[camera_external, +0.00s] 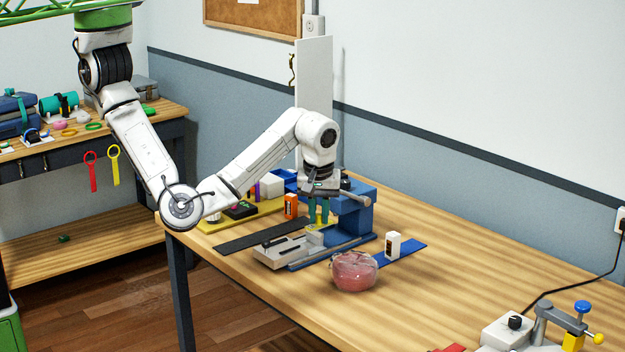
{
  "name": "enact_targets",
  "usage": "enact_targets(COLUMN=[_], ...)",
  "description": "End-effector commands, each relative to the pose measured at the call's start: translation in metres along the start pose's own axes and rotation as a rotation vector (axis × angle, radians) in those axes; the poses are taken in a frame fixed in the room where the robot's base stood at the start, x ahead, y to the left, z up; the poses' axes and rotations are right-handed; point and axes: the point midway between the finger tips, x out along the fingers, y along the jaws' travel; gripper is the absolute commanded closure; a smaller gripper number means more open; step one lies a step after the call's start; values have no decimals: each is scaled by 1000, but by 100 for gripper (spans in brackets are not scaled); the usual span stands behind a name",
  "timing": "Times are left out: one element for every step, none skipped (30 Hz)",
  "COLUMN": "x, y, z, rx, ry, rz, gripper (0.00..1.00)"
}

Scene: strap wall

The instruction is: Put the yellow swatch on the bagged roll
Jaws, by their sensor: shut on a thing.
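My gripper (318,218) points down over the blue machine on the table, its two green fingers shut on the small flat yellow swatch (317,227). The swatch is at the fingertips, just above the grey and blue parts of the machine; I cannot tell whether it touches them. The bagged roll (354,271) is a pink roundish thing in clear wrap. It sits on the table in front and to the right of my gripper, apart from it, with its top uncovered.
The blue machine (355,222) stands around my gripper, with a grey block (280,254) in front. A white box (393,244) stands on a blue strap (405,253) beside the bagged roll. The table's right middle (480,270) is clear.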

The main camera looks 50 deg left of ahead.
Motion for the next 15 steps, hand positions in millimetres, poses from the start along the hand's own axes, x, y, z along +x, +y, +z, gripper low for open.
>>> enact_targets(x=[2,4,7,9,11,11,12,13,15,16,18,20,22,31,38], y=[6,9,13,15,18,22,25,28,31,33,35,37,38,42,46], z=[-4,-5,-6,-7,-8,-9,-10,-10,-11,-12,-13,-14,-14,-13,-14], rx=[-2,0,-1,0,-1,0,0,0,1,-1,0,-1,0,-1,0], ry=[3,3,2,2,1,2,2,2,2,3,2,2,1,1,0], rz=[0,0,-1,-3,-4,0,2,3,3,2,1,-2,-4,-2,0], gripper=[100,100,100,100,100,100,100,100,100,100,100,100,100,100,100])
